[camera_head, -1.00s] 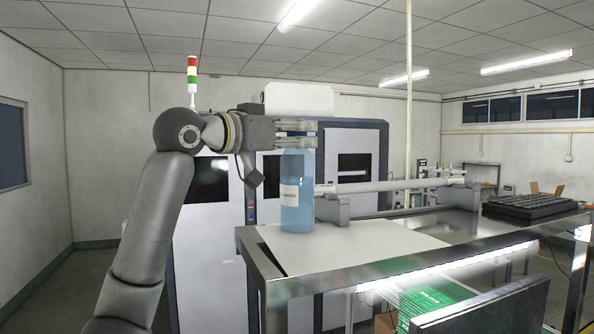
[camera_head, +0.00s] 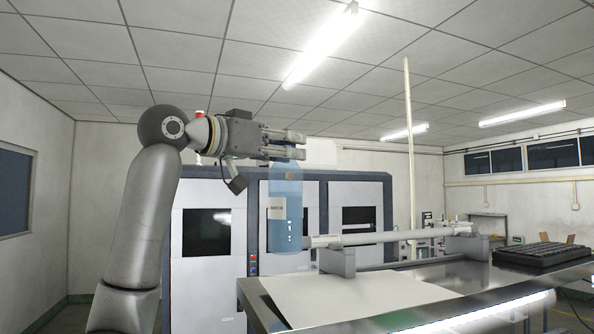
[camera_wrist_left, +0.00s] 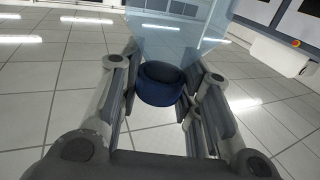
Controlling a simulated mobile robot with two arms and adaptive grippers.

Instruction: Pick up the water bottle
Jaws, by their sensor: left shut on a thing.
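My right gripper is not in view.
A long pale bar on grey supports (camera_head: 390,238) lies along the table, just right of the bottle. A black ridged tray (camera_head: 540,256) sits at the table's far right. Large white machine cabinets (camera_head: 212,235) stand behind.

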